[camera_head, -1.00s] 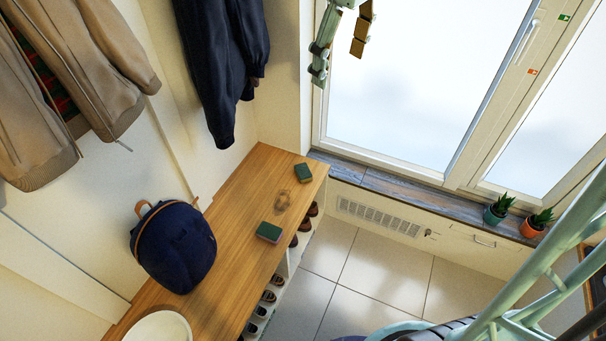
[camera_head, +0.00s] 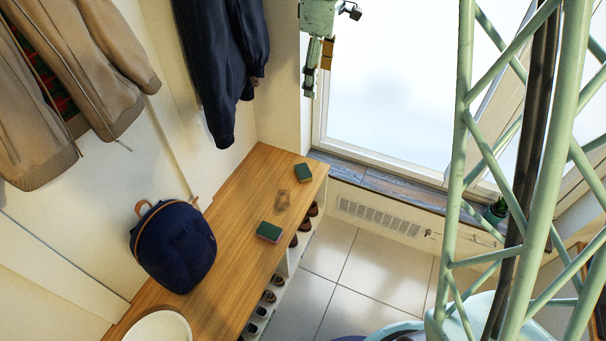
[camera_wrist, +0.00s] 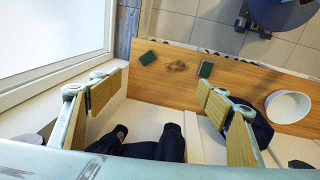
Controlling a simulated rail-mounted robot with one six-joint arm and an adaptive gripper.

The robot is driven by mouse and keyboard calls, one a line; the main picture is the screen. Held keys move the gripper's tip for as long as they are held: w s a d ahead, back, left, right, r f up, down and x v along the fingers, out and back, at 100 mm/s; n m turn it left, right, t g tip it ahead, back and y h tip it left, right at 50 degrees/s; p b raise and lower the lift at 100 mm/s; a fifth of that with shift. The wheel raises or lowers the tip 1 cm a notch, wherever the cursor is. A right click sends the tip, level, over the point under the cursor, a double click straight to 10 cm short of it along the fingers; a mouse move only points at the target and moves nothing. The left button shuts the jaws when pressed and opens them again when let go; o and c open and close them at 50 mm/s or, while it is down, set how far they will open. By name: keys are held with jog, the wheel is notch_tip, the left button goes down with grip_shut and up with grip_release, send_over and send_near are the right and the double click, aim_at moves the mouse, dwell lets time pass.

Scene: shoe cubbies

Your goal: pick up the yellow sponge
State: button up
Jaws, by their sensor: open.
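Two small blocks with dark green tops, like sponges, lie on the wooden bench top. One block (camera_head: 303,173) is near the window end; it also shows in the wrist view (camera_wrist: 148,58). The other block (camera_head: 269,232) is nearer the backpack, has a pinkish side edge, and also shows in the wrist view (camera_wrist: 205,69). No yellow face shows on either, so I cannot tell which is the yellow sponge. My gripper (camera_head: 318,68) is open and empty, high above the bench by the window. Its spread fingers show in the wrist view (camera_wrist: 160,98), apart from both blocks.
The bench (camera_head: 235,255) also bears a dark blue backpack (camera_head: 175,247) and a white bowl (camera_head: 158,328). A dark knot-like mark lies between the blocks. Jackets (camera_head: 222,60) hang on the wall. Shoes sit in cubbies below; a potted plant (camera_head: 497,209) stands on the sill.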

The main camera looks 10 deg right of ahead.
jog(key=w+f+n, duration=0.2)
jog(key=w+f, duration=0.6)
jog(key=f, duration=0.3)
jog(key=n+g, duration=0.2)
jog(key=n, duration=0.4)
send_over(303, 171)
notch_tip(303, 171, down, 34)
jog(key=shift+d+f, duration=0.1)
jog(key=shift+f, duration=0.15)
notch_tip(303, 171, down, 8)
jog(key=shift+r+b, duration=0.1)
jog(key=shift+b, duration=0.7)
jog(key=shift+f, duration=0.4)
